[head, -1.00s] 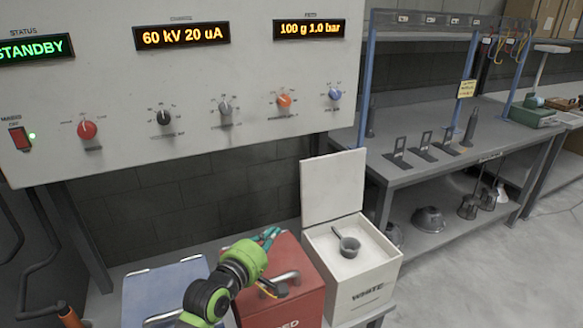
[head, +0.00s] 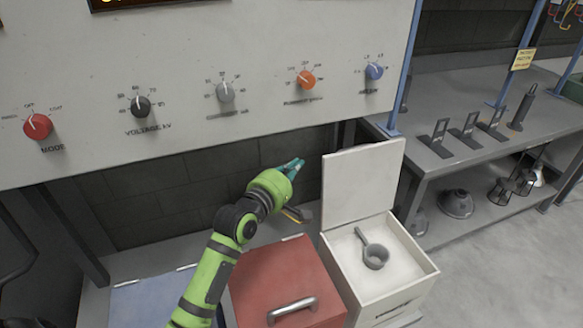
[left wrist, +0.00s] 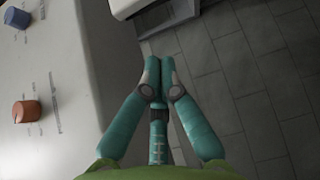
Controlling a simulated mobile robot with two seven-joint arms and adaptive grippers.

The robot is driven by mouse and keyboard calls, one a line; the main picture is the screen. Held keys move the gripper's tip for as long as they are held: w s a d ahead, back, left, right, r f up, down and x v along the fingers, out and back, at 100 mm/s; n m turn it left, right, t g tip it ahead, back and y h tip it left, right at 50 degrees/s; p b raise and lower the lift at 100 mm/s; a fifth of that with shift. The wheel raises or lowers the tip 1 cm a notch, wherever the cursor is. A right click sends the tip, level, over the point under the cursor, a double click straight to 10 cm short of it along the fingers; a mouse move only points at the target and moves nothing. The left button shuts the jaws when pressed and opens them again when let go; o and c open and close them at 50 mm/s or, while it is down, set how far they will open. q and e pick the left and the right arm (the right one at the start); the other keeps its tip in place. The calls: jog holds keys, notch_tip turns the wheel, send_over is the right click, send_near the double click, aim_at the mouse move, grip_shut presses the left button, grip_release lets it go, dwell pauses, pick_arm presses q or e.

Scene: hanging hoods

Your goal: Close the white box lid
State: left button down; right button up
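The white box (head: 400,290) stands open on the bench, at the right of the red box. Its white lid (head: 362,185) stands upright at the back edge. A grey scoop (head: 374,254) lies inside the box. My left gripper (head: 294,166) is above and behind the red box, to the left of the lid and apart from it in the head view. In the left wrist view its teal fingers (left wrist: 160,66) meet at the tips with nothing between them. My right gripper is in neither view.
The red box (head: 283,270) with a metal handle is shut, below my left arm. A blue lid (head: 155,300) is at its left. The control panel (head: 200,80) with several knobs overhangs the bench. A shelf bench (head: 480,145) stands at the right.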

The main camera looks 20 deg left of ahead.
pick_arm(q)
jog(key=w, duration=0.6)
jog(key=s+d+p, duration=0.2)
jog(key=d, duration=0.1)
jog(key=shift+s+d+f+p, duration=0.1)
jog(key=shift+s+p, duration=0.25)
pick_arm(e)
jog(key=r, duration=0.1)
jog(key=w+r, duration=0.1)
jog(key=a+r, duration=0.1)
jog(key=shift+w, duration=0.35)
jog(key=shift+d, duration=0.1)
